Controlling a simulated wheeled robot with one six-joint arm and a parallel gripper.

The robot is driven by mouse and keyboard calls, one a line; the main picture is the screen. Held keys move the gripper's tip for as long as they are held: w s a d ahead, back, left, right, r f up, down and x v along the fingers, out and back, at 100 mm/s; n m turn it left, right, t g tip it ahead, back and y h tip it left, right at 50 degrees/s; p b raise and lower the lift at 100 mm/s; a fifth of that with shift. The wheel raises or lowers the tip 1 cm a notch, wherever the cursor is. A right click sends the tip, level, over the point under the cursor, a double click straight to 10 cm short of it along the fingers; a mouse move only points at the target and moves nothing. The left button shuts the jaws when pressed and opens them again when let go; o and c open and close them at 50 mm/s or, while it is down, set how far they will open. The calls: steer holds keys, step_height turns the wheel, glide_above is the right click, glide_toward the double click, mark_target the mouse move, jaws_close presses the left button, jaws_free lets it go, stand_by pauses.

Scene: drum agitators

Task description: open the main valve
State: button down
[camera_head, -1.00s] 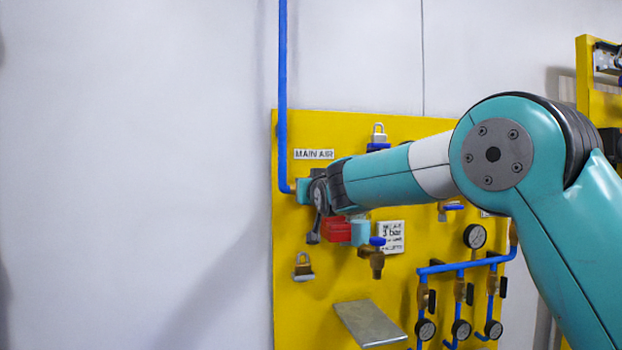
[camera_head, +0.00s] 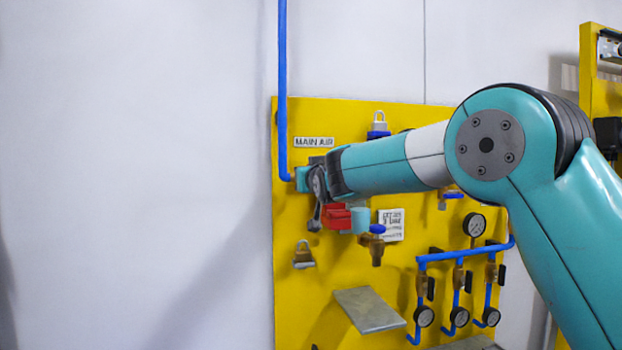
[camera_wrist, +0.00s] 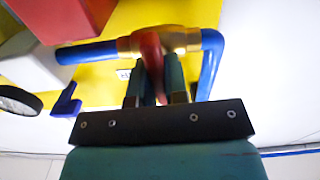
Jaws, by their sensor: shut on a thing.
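The main valve is a brass body (camera_wrist: 182,40) on a blue pipe in the wrist view, with a red lever handle (camera_wrist: 152,55). My gripper (camera_wrist: 155,80) has its two teal fingers on either side of the red lever and is shut on it. The lever points from the brass body toward my gripper's palm. In the head view the MAIN AIR label (camera_head: 314,142) is just above my gripper (camera_head: 304,179), and my wrist hides the valve and lever there.
The yellow board (camera_head: 350,275) carries a red block (camera_head: 337,217), a padlock (camera_head: 303,256), a brass tap with a blue handle (camera_head: 377,247), a grey shelf (camera_head: 369,310) and several gauges. The vertical blue pipe (camera_head: 283,90) runs close to my gripper. The white wall at left is clear.

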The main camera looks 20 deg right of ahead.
steer(key=n+b, duration=0.1)
steer(key=n, duration=0.1)
steer(key=n+b, duration=0.1)
steer(key=shift+a+f+n, duration=0.1)
steer(key=shift+f+n, duration=0.1)
steer(key=shift+n, duration=0.2)
steer(key=n+b, duration=0.2)
steer(key=n, duration=0.2)
steer(key=shift+a+n, duration=0.15)
steer(key=shift+n, duration=0.15)
steer(key=n+b, duration=0.1)
steer(key=n, duration=0.3)
steer(key=shift+f+n, duration=0.1)
steer(key=shift+n, duration=0.2)
steer(key=shift+a+f+n, duration=0.1)
steer(key=shift+n, duration=2.1)
steer(key=c, duration=1.1)
jaws_free()
steer(key=shift+c, duration=0.2)
